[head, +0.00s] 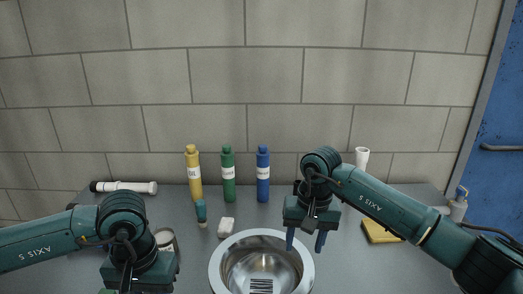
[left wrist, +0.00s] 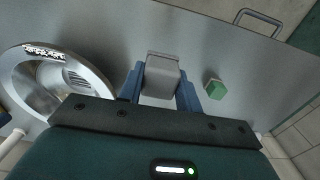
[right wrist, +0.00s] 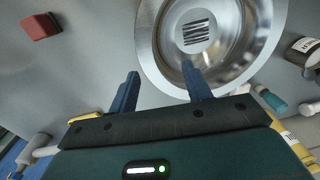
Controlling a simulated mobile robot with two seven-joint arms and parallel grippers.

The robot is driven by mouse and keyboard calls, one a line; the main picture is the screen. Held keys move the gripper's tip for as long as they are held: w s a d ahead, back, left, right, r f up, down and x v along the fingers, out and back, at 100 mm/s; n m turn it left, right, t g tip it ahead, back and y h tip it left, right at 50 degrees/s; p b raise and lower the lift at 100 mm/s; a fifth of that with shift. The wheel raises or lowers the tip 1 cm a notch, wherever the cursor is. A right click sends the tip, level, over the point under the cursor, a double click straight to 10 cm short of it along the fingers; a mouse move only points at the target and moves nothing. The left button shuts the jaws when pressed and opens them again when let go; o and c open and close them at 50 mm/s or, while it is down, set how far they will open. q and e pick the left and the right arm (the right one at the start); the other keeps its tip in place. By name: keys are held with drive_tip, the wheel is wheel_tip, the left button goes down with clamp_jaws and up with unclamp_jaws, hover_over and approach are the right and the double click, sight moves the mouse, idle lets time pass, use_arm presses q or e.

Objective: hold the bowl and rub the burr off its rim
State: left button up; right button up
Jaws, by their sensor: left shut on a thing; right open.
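The round steel bowl (head: 219,269) is at the bottom centre of the head view, with a striped patch inside. It also shows in the left wrist view (left wrist: 22,78) and right wrist view (right wrist: 147,38). A speckled black-and-white patch (left wrist: 44,50) shows on its rim in the left wrist view; I cannot tell whether it is the burr. My left gripper (left wrist: 160,92) is shut on a grey block (left wrist: 161,72), apart from the bowl; its fingertips are cut off in the head view. My right gripper (head: 306,242) is open and empty by the bowl's right rim.
Yellow (head: 194,174), green (head: 228,175) and blue bottles (head: 263,175) stand along the wall. A white soap-like block (head: 226,227) and a small teal bottle (head: 201,213) are behind the bowl. A green cube (left wrist: 215,88) and a red block (right wrist: 40,26) lie on the counter. A yellow sponge (head: 380,231) is right.

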sight(310, 265)
drive_tip(key=shift+w+d+r+h, duration=0.15)
drive_tip(key=shift+d+h, duration=0.1)
drive_tip(key=shift+d, duration=0.2)
drive_tip(key=shift+w+d+r+h, duration=0.1)
drive_tip(key=shift+d+h, duration=0.15)
drive_tip(key=shift+d, duration=0.2)
use_arm(q)
drive_tip(key=shift+f, duration=0.1)
use_arm(e)
drive_tip(key=shift+f, duration=0.1)
use_arm(q)
drive_tip(key=shift+f+b, duration=0.3)
drive_tip(key=shift+b, duration=0.1)
use_arm(e)
drive_tip(key=shift+f, duration=0.65)
use_arm(q)
wheel_tip(310, 265, down, 6)
drive_tip(key=b, duration=0.6)
use_arm(e)
wheel_tip(310, 265, down, 8)
drive_tip(key=shift+f, duration=0.2)
use_arm(q)
drive_tip(key=shift+r, duration=0.1)
use_arm(e)
drive_tip(key=shift+c, duration=0.2)
drive_tip(key=c, duration=0.6)
drive_tip(key=shift+c, duration=0.2)
